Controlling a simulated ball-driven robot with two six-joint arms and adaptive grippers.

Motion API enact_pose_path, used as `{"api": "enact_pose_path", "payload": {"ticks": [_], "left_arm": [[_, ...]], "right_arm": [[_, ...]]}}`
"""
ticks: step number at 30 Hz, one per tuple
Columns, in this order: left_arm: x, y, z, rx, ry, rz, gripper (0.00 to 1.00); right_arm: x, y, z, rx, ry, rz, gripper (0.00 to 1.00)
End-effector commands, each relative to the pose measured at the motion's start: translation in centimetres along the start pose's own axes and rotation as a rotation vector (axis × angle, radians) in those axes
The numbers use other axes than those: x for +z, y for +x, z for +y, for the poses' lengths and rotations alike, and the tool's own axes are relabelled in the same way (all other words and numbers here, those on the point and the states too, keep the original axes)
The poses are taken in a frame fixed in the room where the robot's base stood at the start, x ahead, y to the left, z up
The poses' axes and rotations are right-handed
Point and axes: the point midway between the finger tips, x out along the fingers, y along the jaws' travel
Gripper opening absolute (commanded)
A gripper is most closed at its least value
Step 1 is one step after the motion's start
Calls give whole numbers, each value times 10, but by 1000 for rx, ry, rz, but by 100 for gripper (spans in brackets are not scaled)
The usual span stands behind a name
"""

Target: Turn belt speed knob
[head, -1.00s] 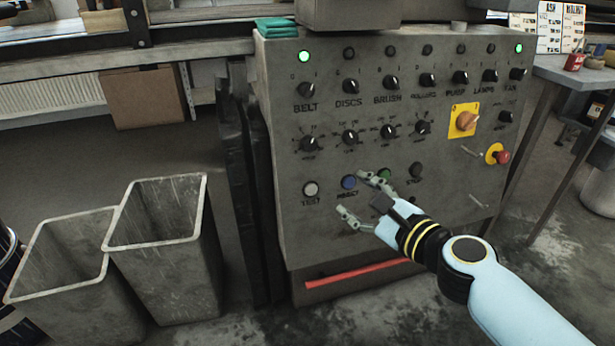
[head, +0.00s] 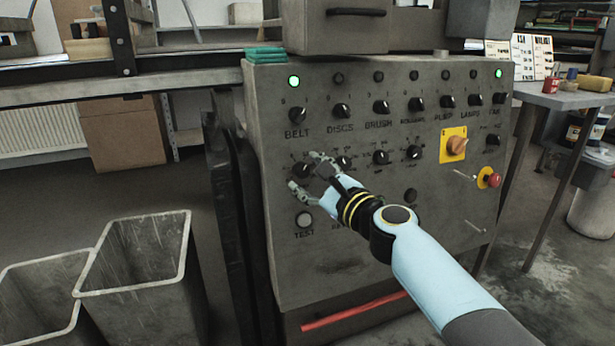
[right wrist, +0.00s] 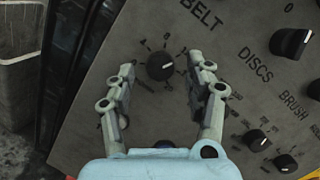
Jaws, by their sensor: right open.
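The belt speed knob (head: 302,170) is a small black dial with a pale pointer line, below the BELT switch (head: 297,115) on the grey control panel (head: 340,265). In the right wrist view the knob (right wrist: 161,66) shows whole, just beyond and between the fingertips, with scale marks around it. My right gripper (head: 303,172) is open in front of the knob, its two fingers on either side; it also shows in the right wrist view (right wrist: 163,73). The fingers look apart from the knob; contact cannot be told. My left gripper is not in view.
The DISCS knob (head: 344,163) sits close to the right of the gripper. A yellow-plated orange switch (head: 456,146) and a red stop button (head: 488,177) are farther right. Two grey bins (head: 140,262) stand at the left. A green cloth (head: 266,55) lies on the panel's top.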

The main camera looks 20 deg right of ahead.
Motion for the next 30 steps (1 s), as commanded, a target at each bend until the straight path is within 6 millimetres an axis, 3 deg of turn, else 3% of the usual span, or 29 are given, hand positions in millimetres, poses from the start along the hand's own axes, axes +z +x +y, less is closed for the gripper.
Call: {"api": "enact_pose_path", "payload": {"ticks": [4, 12, 24, 30], "left_arm": [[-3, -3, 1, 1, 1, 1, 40], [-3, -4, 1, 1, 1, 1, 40], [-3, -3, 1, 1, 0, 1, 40], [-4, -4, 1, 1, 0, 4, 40]], "right_arm": [[0, 10, 0, 1, 0, 0, 54], [0, 11, 0, 0, -1, 0, 54], [0, 11, 0, 1, -1, 1, 1], [0, 11, 0, 3, -10, 1, 0]]}}
